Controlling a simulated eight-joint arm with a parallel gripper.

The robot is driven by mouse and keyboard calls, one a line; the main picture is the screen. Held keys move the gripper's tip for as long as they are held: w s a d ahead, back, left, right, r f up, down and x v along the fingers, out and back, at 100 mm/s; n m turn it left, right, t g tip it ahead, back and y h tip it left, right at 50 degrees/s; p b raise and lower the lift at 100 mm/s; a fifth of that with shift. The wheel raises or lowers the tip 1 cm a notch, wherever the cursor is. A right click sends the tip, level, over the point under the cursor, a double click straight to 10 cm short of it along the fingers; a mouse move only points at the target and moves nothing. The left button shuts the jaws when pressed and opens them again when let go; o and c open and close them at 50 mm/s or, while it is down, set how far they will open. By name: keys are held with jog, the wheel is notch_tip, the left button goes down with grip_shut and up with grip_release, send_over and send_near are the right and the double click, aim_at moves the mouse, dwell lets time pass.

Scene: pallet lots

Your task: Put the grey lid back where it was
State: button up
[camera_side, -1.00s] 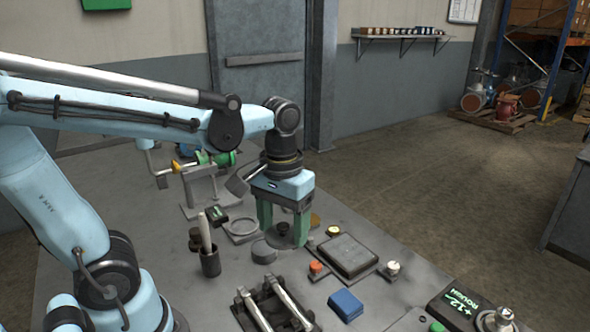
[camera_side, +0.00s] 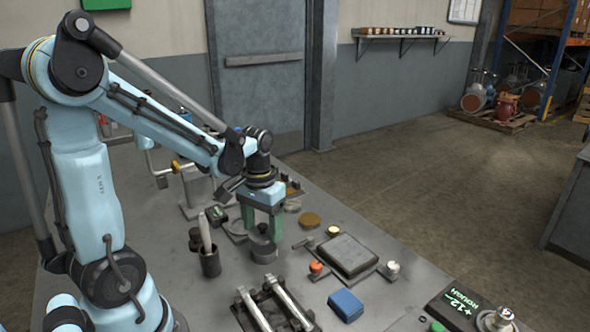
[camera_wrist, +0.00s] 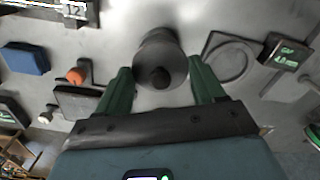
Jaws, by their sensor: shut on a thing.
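My gripper (camera_side: 262,238) points down and is shut on the grey lid (camera_side: 262,243), a round disc with a black knob. In the wrist view the lid (camera_wrist: 172,66) lies between the two green fingers, its knob in the middle. The lid is directly over a short grey round pot (camera_side: 265,256); I cannot tell whether they touch. A flat grey ring (camera_side: 234,233) lies just left of the lid, partly behind the gripper. It also shows in the wrist view (camera_wrist: 249,60).
A dark cup (camera_side: 209,264) with a pale tool stands left of the pot. A brown disc (camera_side: 310,219), a grey plate (camera_side: 348,254) with orange and white knobs, and a blue block (camera_side: 345,304) are to the right. A rack with two bars (camera_side: 254,309) is in front.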

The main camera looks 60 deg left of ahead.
aim_at(263, 229)
jog(key=shift+f, duration=1.65)
jog(key=shift+f, duration=0.15)
jog(key=o, duration=1.1)
notch_tip(263, 229, up, 12)
jog(key=shift+f, duration=0.15)
jog(key=shift+d+r, duration=0.15)
jog(key=shift+r, duration=0.15)
jog(key=d+m+t, duration=0.1)
jog(key=d+t, duration=0.1)
jog(key=d, duration=0.1)
jog(key=d+m+t, duration=0.2)
jog(key=d, duration=0.2)
jog(key=d+f+m+t, duration=0.1)
jog(key=d+t, duration=0.2)
jog(key=shift+d+m, duration=0.3)
jog(key=shift+d, duration=0.1)
